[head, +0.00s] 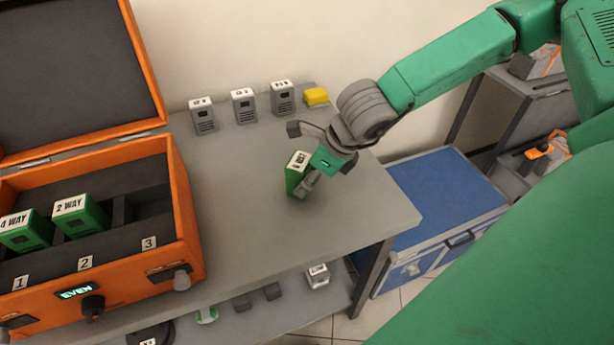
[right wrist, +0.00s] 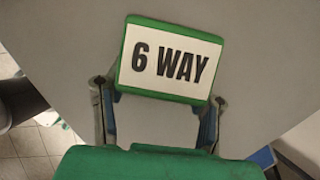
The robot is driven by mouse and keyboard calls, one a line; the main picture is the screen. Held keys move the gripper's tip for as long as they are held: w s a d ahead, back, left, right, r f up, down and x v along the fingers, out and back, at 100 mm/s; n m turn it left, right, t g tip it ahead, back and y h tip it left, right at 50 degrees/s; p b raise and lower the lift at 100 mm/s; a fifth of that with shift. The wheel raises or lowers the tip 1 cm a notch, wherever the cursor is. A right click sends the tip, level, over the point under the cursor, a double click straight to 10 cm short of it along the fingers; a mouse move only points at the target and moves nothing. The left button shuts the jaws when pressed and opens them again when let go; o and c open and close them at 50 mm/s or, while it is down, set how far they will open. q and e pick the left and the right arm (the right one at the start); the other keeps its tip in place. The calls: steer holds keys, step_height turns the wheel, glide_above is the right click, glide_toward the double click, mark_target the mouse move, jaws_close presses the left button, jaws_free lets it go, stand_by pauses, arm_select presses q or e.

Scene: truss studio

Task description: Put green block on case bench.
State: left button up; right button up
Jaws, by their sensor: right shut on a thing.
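A green block (head: 296,174) with a white top label is at the right part of the grey case bench (head: 240,215). The right wrist view shows the label reading "6 WAY" on the block (right wrist: 170,62). My right gripper (head: 312,178) is shut on it, with a finger on either side in the right wrist view. I cannot tell whether the block's base touches the bench top. Two more green blocks, "4 WAY" (head: 26,232) and "2 WAY" (head: 80,216), sit in the open orange case (head: 190,215) at the left. My left gripper is not in view.
The case's compartment by label 3 looks empty. A lower shelf (head: 285,312) holds small items. A blue cabinet (head: 440,195) stands right of the bench. The bench middle is clear.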

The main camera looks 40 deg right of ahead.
steer(key=shift+d+f, duration=0.2)
steer(key=shift+d, duration=0.3)
steer(key=shift+a+f+b, duration=0.25)
steer(key=shift+a+b, duration=0.05)
steer(key=shift+a, duration=0.1)
steer(key=o, duration=1.5)
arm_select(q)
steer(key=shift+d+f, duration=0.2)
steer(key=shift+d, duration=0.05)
arm_select(e)
steer(key=shift+d, duration=0.2)
steer(key=shift+d+f, duration=0.1)
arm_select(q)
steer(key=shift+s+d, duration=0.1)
arm_select(e)
steer(key=shift+d+r, duration=0.1)
steer(key=shift+r, duration=0.2)
steer(key=shift+v, duration=5.65)
